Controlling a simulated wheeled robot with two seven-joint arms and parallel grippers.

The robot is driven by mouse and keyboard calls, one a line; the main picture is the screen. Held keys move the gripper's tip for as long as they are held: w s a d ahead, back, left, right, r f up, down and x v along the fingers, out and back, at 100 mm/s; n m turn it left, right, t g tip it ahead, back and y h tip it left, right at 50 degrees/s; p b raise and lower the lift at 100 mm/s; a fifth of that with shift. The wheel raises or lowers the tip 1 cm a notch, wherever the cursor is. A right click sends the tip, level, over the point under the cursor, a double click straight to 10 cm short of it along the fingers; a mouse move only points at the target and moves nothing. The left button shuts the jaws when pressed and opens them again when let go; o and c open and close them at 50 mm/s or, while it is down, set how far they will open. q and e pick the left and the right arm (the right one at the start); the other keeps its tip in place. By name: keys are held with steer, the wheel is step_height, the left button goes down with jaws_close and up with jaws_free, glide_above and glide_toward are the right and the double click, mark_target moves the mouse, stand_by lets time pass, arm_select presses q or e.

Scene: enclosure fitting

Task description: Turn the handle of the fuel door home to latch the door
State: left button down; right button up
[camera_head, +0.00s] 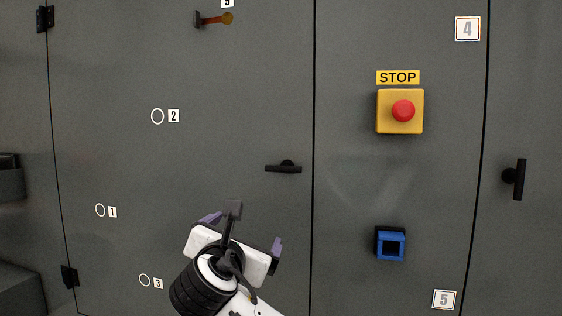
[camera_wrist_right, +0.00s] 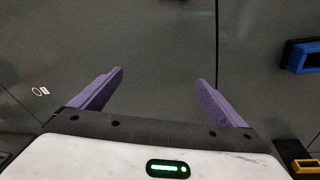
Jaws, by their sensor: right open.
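A large grey door (camera_head: 220,110) with hinges on its left edge bears a black handle (camera_head: 287,168) near its right edge. I take it for the fuel door; no name shows on it. The handle's bar lies level, and the door looks about flush with the panel beside it. My right gripper (camera_head: 244,231) is below and left of the handle, apart from it. In the right wrist view its purple fingers (camera_wrist_right: 160,76) are spread and empty, facing the grey surface; the handle is not clearly seen there. My left gripper is not in view.
Right of the seam are a yellow box with a red stop button (camera_head: 403,111) and a blue square frame (camera_head: 391,245). Another door has an upright black handle (camera_head: 517,179). The door around the handle is clear.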

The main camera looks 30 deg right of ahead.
mark_target(283, 169)
steer(key=s+d+r+g+h, duration=0.1)
steer(key=s+d+r+h, duration=0.1)
steer(key=r, duration=0.4)
steer(key=s+d+r+h, duration=0.1)
steer(key=s+r, duration=0.1)
steer(key=r, duration=0.3)
steer(key=p+x, duration=0.2)
steer(key=x, duration=0.8)
steer(key=shift+w+d+r, duration=0.15)
steer(key=shift+d, duration=0.05)
steer(key=shift+c, duration=0.3)
steer(key=c, duration=1)
